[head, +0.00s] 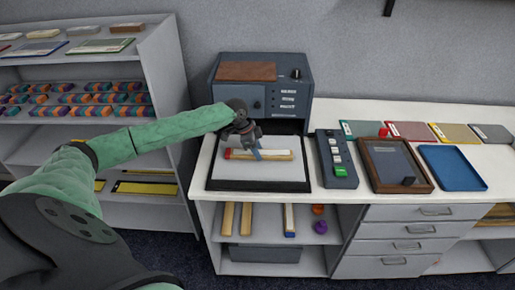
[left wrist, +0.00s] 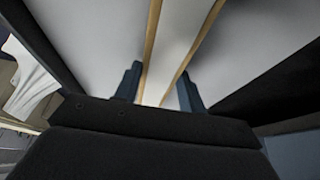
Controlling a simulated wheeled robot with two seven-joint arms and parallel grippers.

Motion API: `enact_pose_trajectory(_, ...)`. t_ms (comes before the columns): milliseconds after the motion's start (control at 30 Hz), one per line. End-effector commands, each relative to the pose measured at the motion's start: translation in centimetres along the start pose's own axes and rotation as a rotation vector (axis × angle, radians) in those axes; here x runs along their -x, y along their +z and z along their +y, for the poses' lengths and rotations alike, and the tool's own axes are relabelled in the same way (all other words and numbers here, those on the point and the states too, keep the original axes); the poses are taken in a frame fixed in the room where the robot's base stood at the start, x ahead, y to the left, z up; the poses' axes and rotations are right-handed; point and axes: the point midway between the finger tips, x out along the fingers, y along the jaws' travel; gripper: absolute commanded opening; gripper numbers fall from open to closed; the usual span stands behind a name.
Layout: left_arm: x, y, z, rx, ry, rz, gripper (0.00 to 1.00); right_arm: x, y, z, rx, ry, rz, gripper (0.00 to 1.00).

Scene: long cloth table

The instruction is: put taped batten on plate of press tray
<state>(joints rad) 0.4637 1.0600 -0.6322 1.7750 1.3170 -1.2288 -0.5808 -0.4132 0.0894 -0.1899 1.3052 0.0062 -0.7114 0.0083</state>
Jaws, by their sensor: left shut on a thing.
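The batten (head: 279,155) is long and pale with wooden edges and a red band at its left end. My left gripper (head: 257,153) is shut on it near the middle, from above. The batten lies crosswise over the grey plate (head: 230,177) of the black-framed press tray (head: 258,187); I cannot tell whether it touches the plate. In the left wrist view, the blue fingers of my left gripper (left wrist: 158,92) stand on either side of two long wooden edges (left wrist: 150,45) with a pale strip between. My right gripper is not in view.
A blue-grey press housing (head: 265,97) stands behind the tray. A button box (head: 336,160), a wood-framed tray (head: 395,165) and a blue tray (head: 452,167) stand to the right. Other battens (head: 246,218) lie on the shelf below. A shelf rack (head: 100,75) stands at left.

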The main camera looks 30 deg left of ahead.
Motion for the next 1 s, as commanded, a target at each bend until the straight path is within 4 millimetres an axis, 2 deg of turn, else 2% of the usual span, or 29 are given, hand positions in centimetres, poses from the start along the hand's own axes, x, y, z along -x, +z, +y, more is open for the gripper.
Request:
enact_pose_trajectory(367,-0.3,0.1,0.0,0.0,0.0,0.0,0.15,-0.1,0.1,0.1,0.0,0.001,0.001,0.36)
enact_pose_trajectory(400,-0.3,0.1,0.0,0.0,0.0,0.0,0.48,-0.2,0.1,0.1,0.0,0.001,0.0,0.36)
enact_pose_trajectory(467,-0.2,0.1,0.0,0.0,0.0,0.0,0.6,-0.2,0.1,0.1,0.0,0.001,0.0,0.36)
enact_pose_trajectory(500,-0.2,0.1,0.0,0.0,0.0,0.0,0.62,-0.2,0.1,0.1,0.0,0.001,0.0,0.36)
enact_pose_trajectory(900,0.4,0.1,-0.1,-0.001,-0.002,0.0,0.62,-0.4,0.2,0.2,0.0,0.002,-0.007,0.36)
enact_pose_trajectory(1000,1.4,0.1,-0.1,-0.001,-0.003,0.001,0.62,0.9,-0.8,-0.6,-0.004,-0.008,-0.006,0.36)
